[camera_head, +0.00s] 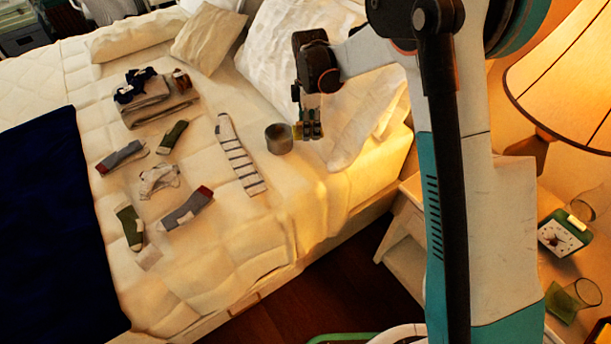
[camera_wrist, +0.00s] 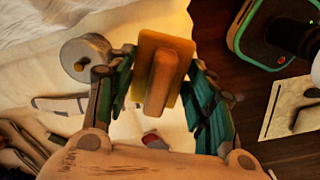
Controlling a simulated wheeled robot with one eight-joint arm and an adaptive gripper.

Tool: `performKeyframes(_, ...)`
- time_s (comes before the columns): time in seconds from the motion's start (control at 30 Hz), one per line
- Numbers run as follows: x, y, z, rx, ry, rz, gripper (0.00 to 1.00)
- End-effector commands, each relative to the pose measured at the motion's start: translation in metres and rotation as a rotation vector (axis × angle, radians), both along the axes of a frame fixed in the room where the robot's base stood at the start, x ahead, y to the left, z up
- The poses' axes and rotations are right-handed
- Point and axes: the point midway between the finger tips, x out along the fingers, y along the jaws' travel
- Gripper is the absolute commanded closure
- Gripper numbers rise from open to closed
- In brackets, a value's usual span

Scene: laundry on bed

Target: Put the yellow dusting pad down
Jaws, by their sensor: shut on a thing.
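The yellow dusting pad (camera_wrist: 165,75) is between the fingers of my gripper (camera_wrist: 160,92) in the wrist view. It has a raised tan-orange handle-like ridge on a flat yellow-brown block. My gripper is shut on it. In the head view my gripper (camera_head: 308,130) hangs over the right part of the bed (camera_head: 250,240), right of a grey metal cup (camera_head: 279,138). Only a small yellow piece of the pad (camera_head: 297,131) shows there; the fingers hide the rest. I cannot tell how far the pad is above the bed.
A striped sock (camera_head: 240,158) lies left of the cup. Several other socks and a folded grey stack (camera_head: 160,104) lie farther left. White pillows (camera_head: 290,50) are behind my gripper.

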Motion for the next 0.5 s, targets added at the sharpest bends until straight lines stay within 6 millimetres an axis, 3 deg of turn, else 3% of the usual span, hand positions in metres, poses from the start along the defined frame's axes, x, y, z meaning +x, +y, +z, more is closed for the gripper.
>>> performKeyframes(0.17,0.002,0.007,-0.017,0.0,0.0,0.062,0.7)
performKeyframes(0.5,0.002,0.007,-0.099,0.0,0.0,0.06,0.7)
